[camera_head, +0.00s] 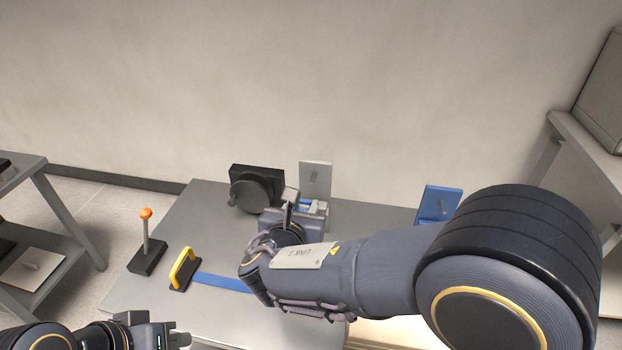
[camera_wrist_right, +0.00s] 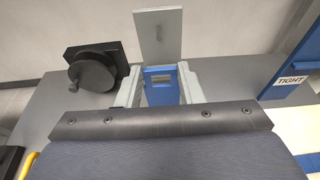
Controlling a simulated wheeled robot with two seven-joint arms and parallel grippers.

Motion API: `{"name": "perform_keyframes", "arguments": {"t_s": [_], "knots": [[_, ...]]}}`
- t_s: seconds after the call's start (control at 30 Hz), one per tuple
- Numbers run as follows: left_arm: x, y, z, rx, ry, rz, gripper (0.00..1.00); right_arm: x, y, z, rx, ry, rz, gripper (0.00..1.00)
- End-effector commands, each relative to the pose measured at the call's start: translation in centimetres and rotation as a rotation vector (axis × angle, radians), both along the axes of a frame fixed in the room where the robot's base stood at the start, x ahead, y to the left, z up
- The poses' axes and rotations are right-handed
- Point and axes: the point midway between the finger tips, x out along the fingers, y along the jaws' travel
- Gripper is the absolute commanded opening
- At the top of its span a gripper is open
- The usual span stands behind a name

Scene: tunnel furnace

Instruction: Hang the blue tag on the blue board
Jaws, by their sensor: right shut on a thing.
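The blue tag (camera_wrist_right: 160,73) is between the two pale fingers of my right gripper (camera_wrist_right: 160,88), which is shut on it. A dark opening shows in the tag. In the head view my right gripper (camera_head: 303,206) is in front of the upright grey board (camera_head: 316,178), with a bit of blue at its fingers. The blue board (camera_head: 437,204) stands to the right, apart from the gripper, partly hidden by my right arm. It also shows at the right of the right wrist view (camera_wrist_right: 300,68), with a TIGHT label. My left gripper (camera_head: 158,332) is at the bottom left, partly cut off; its jaws are unclear.
A black crank wheel (camera_head: 255,188) stands left of the grey board. On the table (camera_head: 205,225) are an orange-knobbed lever (camera_head: 147,240), a yellow handle (camera_head: 184,268) and a blue strip (camera_head: 222,282). Shelves stand at both sides. My right arm covers much of the table.

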Motion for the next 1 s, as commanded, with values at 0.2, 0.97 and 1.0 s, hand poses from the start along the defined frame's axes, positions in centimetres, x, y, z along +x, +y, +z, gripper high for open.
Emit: {"name": "perform_keyframes", "arguments": {"t_s": [0.2,0.97,1.0], "knots": [[0.0,0.0,0.4,0.0,0.0,0.0,0.0,4.6,-1.0,0.1,-0.001,-0.001,-0.002,0.0],[0.0,0.0,1.3,0.0,0.0,0.0,0.0,10.1,-2.0,-0.2,-0.001,-0.001,0.001,0.0],[0.0,0.0,1.2,0.0,0.0,0.0,0.0,10.1,-2.0,-0.2,-0.001,-0.001,0.001,0.0]]}}
